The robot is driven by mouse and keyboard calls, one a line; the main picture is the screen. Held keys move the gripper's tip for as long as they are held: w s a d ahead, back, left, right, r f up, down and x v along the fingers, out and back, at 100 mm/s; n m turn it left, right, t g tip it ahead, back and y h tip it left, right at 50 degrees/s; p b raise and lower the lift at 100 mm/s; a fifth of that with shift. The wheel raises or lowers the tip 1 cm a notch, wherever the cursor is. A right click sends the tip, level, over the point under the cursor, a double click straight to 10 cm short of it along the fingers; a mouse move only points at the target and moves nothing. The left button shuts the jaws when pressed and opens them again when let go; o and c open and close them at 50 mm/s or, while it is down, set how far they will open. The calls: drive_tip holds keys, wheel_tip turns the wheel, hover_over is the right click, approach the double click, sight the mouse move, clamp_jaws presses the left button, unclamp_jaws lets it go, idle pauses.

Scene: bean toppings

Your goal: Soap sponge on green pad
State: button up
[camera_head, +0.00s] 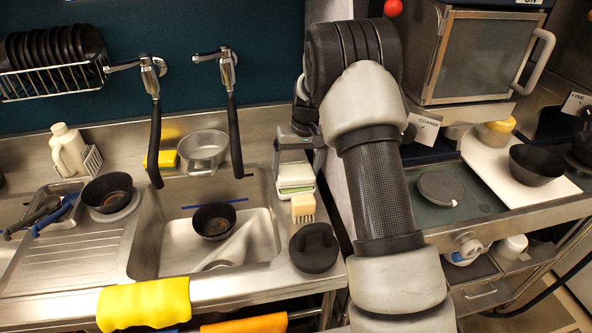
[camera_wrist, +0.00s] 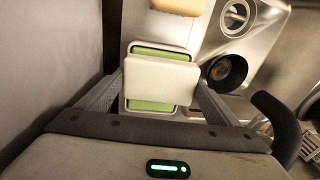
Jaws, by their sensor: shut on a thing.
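A white block-shaped sponge (camera_wrist: 162,80) is between the two fingers of my gripper (camera_wrist: 160,95), which is shut on it. The sponge is directly over the green pad (camera_wrist: 151,106), which shows as strips above and below it in the wrist view. I cannot tell whether the sponge touches the pad. In the head view the white sponge (camera_head: 296,174) and the green pad (camera_head: 297,190) are on the counter right of the sink, below my gripper (camera_head: 296,148).
A wooden brush (camera_head: 303,208) and a black round item (camera_head: 314,248) stand just in front of the pad. The sink (camera_head: 170,245) with a black bowl (camera_head: 214,221) lies to the left. A black tap hose (camera_head: 235,135) hangs close by. A yellow sponge (camera_head: 162,159) sits behind the sink.

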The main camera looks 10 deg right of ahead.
drive_tip(key=shift+r+p, duration=2.05)
drive_tip(key=shift+r, duration=1.5)
